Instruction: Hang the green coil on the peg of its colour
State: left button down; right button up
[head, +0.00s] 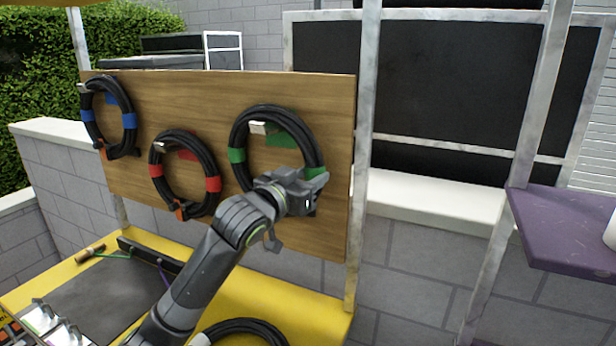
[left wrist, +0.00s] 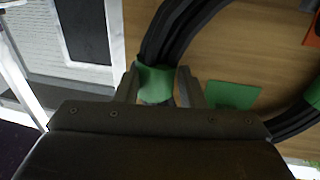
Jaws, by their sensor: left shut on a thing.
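The green coil (head: 238,128), a black cable ring with green bands, is at the right end of the wooden board (head: 335,150). A pale peg end (head: 258,128) shows inside the top of its ring, beside a green patch (head: 288,133) on the board. Whether the ring rests on the peg is hard to tell. My left gripper (head: 318,182) is at the coil's lower right. In the left wrist view its fingers (left wrist: 160,88) are shut on the coil's green band (left wrist: 155,78). The green patch also shows there (left wrist: 233,95). My right gripper is not in view.
A blue-banded coil (head: 129,120) and a red-banded coil (head: 213,184) hang on the board to the left. Another black coil (head: 250,325) lies on the yellow surface (head: 310,310) below. A metal post (head: 360,170) stands right of the board, with a purple shelf (head: 570,235) beyond.

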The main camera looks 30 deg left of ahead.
pick_arm(q)
jog(key=shift+f, duration=0.2)
jog(key=c, duration=1.4)
grip_release()
jog(key=o, duration=0.5)
jog(key=shift+w+a+f, duration=0.1)
jog(key=shift+w+f, duration=0.05)
jog(key=shift+w, duration=0.25)
jog(key=shift+o, duration=0.2)
jog(key=s+a+p, duration=0.1)
jog(key=s+p, duration=1)
jog(key=s, duration=0.6)
jog(key=shift+s+a+p, duration=0.3)
jog(key=shift+a, duration=0.1)
jog(key=shift+f, duration=0.1)
